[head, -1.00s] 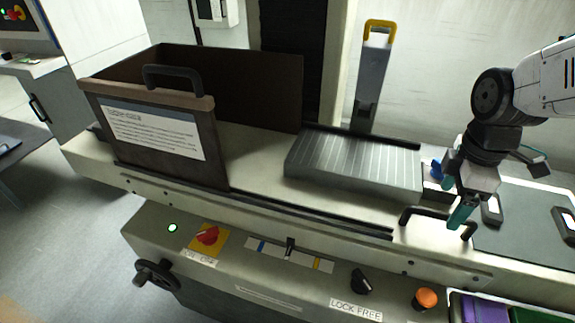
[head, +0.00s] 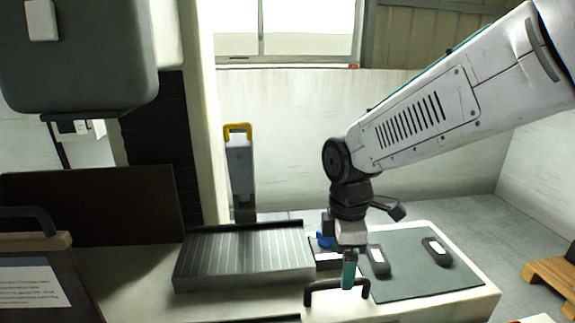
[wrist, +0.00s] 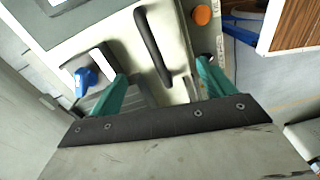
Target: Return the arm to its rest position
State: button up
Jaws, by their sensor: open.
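My gripper (head: 348,272) hangs from my arm at the right of the head view, pointing down over the right part of the machine bed. In the wrist view my gripper (wrist: 160,88) shows two teal fingers spread apart with nothing between them. Beyond the fingers is a black bar handle (wrist: 153,45), which also shows in the head view (head: 337,286) just below and left of the fingers. Whether the fingers touch anything below is not clear, but they look apart from the handle.
A ribbed grey block (head: 243,256) stands left of my gripper. A dark mat (head: 420,276) holds two dark objects with pale labels, one of them (head: 437,251) farther right. A blue item (wrist: 87,77) lies close by. A yellow-topped post (head: 239,170) rises behind. A wooden pallet (head: 552,277) is at far right.

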jog(key=s+d+r+m, duration=0.3)
jog(key=s+d+m, duration=0.6)
jog(key=s, duration=0.1)
jog(key=s+d+r+m+t, duration=0.1)
jog(key=s+d+r+m, duration=0.3)
jog(key=s+d+m, duration=0.5)
jog(key=shift+s+d+r+m+t, duration=0.3)
jog(key=shift+s+d, duration=0.15)
jog(key=shift+d, duration=0.25)
dwell(0.7)
